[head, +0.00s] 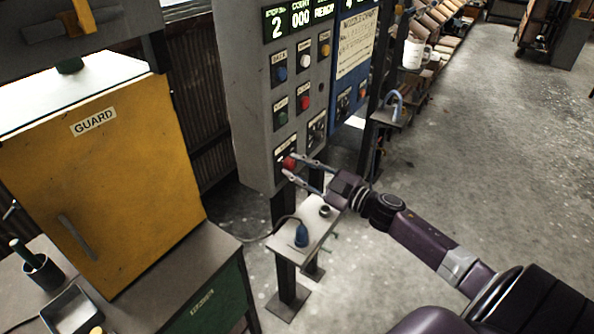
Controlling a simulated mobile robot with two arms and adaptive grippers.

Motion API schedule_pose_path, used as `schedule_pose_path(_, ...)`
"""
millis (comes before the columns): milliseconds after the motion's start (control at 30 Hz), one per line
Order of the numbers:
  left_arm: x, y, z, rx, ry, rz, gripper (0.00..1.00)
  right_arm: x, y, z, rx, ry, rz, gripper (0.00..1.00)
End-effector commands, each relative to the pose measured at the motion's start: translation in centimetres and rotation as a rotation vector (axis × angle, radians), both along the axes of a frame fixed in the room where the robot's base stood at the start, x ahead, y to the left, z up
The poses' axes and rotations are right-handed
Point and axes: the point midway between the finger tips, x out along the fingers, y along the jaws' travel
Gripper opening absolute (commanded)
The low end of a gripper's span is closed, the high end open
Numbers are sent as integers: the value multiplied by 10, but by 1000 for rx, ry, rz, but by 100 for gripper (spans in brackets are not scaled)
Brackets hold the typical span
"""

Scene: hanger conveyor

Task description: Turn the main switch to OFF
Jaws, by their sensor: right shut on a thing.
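The main switch appears to be the red knob (289,162) low on the front of the grey control cabinet (245,110). Its label is too small to read, so I cannot tell which position it points to. My right gripper (288,167) reaches in from the right, with its two thin fingers at the knob, one above and one below it. It is shut on the knob, and the fingertips partly cover it. My left gripper is not in view.
Buttons (305,103) and a lit display (300,18) sit above the knob. A small stand (315,225) with a blue-handled item (301,235) is below my gripper. A yellow guard door (105,185) stands at left.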

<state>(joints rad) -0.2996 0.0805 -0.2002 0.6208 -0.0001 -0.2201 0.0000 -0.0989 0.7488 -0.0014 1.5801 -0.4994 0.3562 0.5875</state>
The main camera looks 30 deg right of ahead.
Motion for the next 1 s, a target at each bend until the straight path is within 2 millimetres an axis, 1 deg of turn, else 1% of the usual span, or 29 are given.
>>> schedule_pose_path(33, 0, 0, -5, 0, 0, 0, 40, 0, 0, -2, -43, -18, 1, 1)
schedule_pose_path(700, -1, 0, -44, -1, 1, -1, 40, 0, -1, -4, -630, -260, 1, 1)
schedule_pose_path(1000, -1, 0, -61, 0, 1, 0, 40, 0, -1, -4, -860, -355, 2, 1)
